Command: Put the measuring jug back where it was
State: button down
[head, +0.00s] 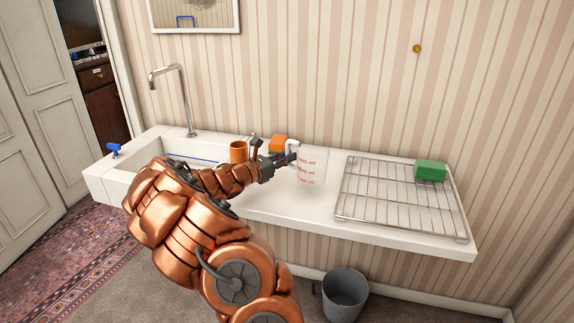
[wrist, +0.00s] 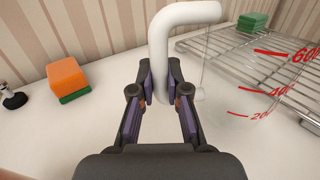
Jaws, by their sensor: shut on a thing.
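The measuring jug (head: 311,171) is clear with red markings and a white handle. In the head view it is upright at the counter's middle, left of the wire rack. In the wrist view its clear body (wrist: 245,95) is at the right, and its white handle (wrist: 158,45) stands between my fingers. My gripper (head: 290,159) is shut on the handle; its fingers (wrist: 160,90) press it from both sides. I cannot tell whether the jug's base touches the counter.
A wire rack (head: 385,215) with a green block (head: 430,170) takes the counter's right side. An orange cup (head: 238,152) and an orange-and-green sponge (head: 278,145) are left of the jug. The sink (head: 125,185) with its tap (head: 185,100) is at left. A grey bin (head: 344,292) stands below.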

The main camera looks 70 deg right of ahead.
jog(key=shift+f, duration=1.4)
jog(key=shift+f, duration=0.15)
jog(key=c, duration=1.2)
grip_release()
jog(key=shift+a, duration=0.1)
jog(key=v, duration=1.1)
jog(key=shift+w+a+b, duration=0.15)
jog(key=shift+a+b, duration=0.2)
jog(key=shift+b, duration=0.05)
